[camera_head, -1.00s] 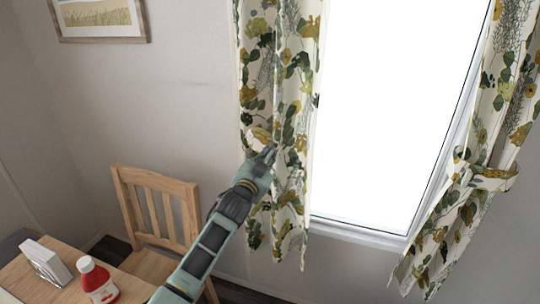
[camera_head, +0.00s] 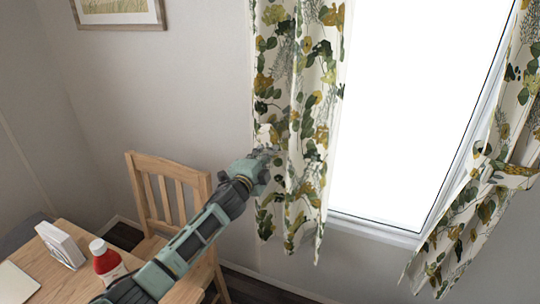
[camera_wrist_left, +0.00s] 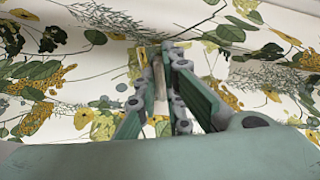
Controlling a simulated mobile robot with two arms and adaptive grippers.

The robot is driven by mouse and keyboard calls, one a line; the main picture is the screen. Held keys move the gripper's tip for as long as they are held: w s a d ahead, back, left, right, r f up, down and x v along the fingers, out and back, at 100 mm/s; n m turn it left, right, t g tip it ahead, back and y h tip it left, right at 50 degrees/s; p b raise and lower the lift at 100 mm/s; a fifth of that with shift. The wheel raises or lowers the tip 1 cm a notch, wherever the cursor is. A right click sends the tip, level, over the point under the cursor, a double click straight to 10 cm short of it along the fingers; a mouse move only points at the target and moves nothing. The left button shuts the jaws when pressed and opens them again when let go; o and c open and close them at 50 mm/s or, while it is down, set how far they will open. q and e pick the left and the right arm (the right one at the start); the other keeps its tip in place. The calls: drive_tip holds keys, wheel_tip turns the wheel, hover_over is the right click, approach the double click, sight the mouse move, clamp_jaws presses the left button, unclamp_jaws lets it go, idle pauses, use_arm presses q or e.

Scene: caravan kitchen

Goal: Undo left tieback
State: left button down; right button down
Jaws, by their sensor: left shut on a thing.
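The left curtain (camera_head: 300,90), white with green and yellow leaves, hangs nearly straight at the window's left side. My left gripper (camera_head: 268,156) is at its left edge, below mid-height. In the left wrist view the gripper (camera_wrist_left: 165,75) has its fingers close together against the patterned cloth. It is shut on a narrow strip of matching fabric, apparently the left tieback (camera_wrist_left: 137,62); the fingers hide most of it. The tieback's attachment at the wall cannot be made out. My right gripper is not in view.
The right curtain (camera_head: 450,240) is gathered by its own tieback (camera_head: 508,174) beside the bright window (camera_head: 405,100). A wooden chair (camera_head: 165,190) and a table (camera_head: 75,270) with a red bottle (camera_head: 106,261) and a white holder (camera_head: 60,245) stand at lower left. A picture hangs above.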

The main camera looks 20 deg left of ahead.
use_arm(q)
drive_tip(key=shift+a+f+m, duration=0.15)
drive_tip(key=shift+a+m, duration=0.15)
drive_tip(key=shift+m, duration=0.1)
drive_tip(key=c, duration=1.9)
unclamp_jaws()
drive_tip(key=shift+o, duration=0.2)
drive_tip(key=shift+s, duration=0.1)
drive_tip(key=s, duration=1.1)
drive_tip(key=shift+s+a, duration=0.2)
drive_tip(key=shift+s, duration=0.2)
